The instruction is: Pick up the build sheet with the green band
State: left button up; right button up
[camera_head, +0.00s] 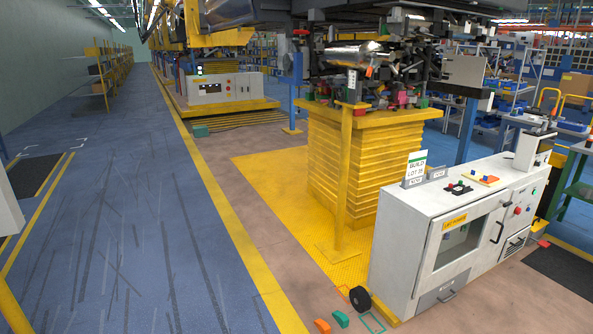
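The build sheet (416,166) is a small upright white card with a green band along its top and the printed words "BUILD LOT 18". It stands in a grey holder (437,173) on the left end of the top of a white control cabinet (407,232). The sheet's lower edge is at the holder; how it is held there is too small to tell. Neither of my grippers shows in this view.
A yellow post (346,175) and a yellow stacked lift (375,160) stand behind. Small orange and green pieces (340,319) lie on the floor before the cabinet. The blue aisle (120,220) is clear.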

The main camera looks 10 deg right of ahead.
aim_at(416, 161)
jog(key=i+l, duration=0.35)
jog(key=i, duration=0.15)
jog(key=i+l, duration=0.35)
jog(key=i, duration=0.15)
jog(key=i+l, duration=0.4)
jog(key=i+j+u, duration=0.05)
jog(key=i, duration=0.05)
